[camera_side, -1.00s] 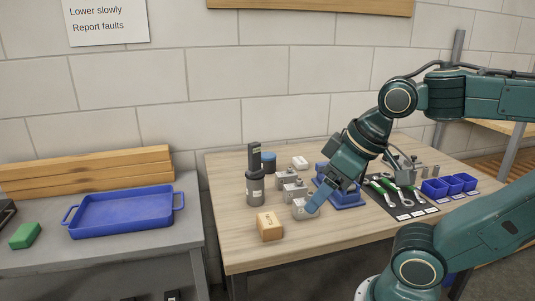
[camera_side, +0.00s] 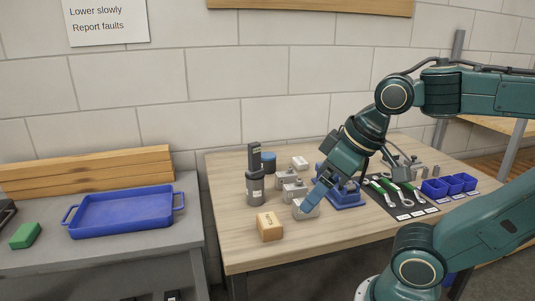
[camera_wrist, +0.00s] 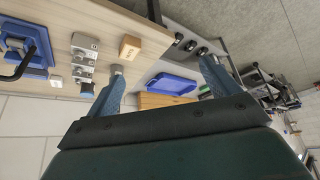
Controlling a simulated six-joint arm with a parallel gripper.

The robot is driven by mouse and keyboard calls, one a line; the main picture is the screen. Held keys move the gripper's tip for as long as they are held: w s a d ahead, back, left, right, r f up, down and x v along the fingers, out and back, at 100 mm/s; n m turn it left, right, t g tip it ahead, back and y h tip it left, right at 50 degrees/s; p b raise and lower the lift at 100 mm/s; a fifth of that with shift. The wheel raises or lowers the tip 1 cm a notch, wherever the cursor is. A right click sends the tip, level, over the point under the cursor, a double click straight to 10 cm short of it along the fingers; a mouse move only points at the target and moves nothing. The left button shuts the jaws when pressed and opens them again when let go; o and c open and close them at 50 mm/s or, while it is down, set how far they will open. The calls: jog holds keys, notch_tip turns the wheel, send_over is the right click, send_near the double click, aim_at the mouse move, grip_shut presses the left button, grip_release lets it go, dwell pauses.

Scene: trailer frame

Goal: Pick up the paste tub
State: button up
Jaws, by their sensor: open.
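A dark tub with a blue lid (camera_side: 268,162), which looks like the paste tub, stands upright at the back left of the wooden table, partly behind a dark grey bottle (camera_side: 255,188). Its blue lid also shows in the wrist view (camera_wrist: 87,88), beside one finger. My gripper (camera_side: 317,199) is to the right of the tub and nearer the camera, above a grey metal block (camera_side: 305,210). I cannot tell whether it touches that block. In the wrist view the gripper (camera_wrist: 162,80) has its fingers wide apart with nothing held between them.
A blue tray (camera_side: 120,212) sits on the left bench.

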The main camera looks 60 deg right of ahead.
jog(key=w+d+r+m, duration=0.1)
jog(key=w+d+r, duration=0.2)
jog(key=w, duration=0.3)
jog(key=w+d+r+m, duration=0.1)
jog(key=w+d+r, duration=0.15)
jog(key=w, duration=0.45)
jog(key=m+g+h, duration=0.1)
jog(key=m+h, duration=0.1)
jog(key=m, duration=0.1)
send_over(270, 155)
jog(key=s+a, duration=0.2)
jog(key=s, duration=0.2)
notch_tip(270, 155, down, 14)
jog(key=shift+x, duration=4.25)
jog(key=shift+s+f, duration=0.15)
jog(key=shift+f, duration=0.05)
